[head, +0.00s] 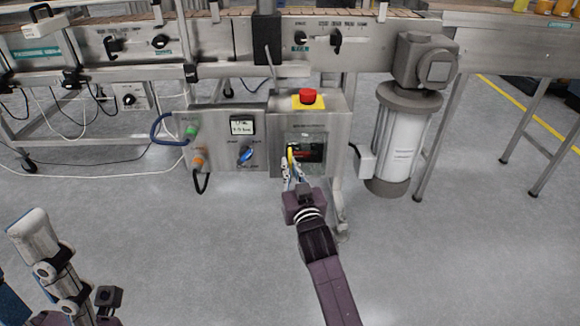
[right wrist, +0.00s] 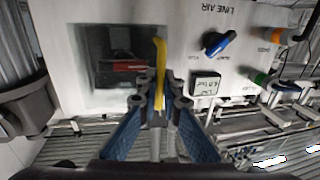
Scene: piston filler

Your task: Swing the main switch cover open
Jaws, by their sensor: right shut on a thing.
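The main switch cover (head: 316,141) is a see-through window on the front of the grey control box, and it shows larger in the right wrist view (right wrist: 90,48). It looks flat against the box; I cannot tell whether there is a small gap. A red and dark switch (right wrist: 128,68) shows behind it. A yellow handle (right wrist: 160,55) stands along one side of the cover, the left side in the head view (head: 291,156). My right gripper (head: 289,172) is shut on this handle, its fingers on either side of it in the wrist view (right wrist: 160,103).
A red emergency button (head: 308,96) on a yellow plate sits above the cover. Left are a blue knob (head: 246,154), a small display (head: 242,125) and hose fittings (head: 198,157). A motor with a white cylinder (head: 400,140) stands to the right. The floor in front is clear.

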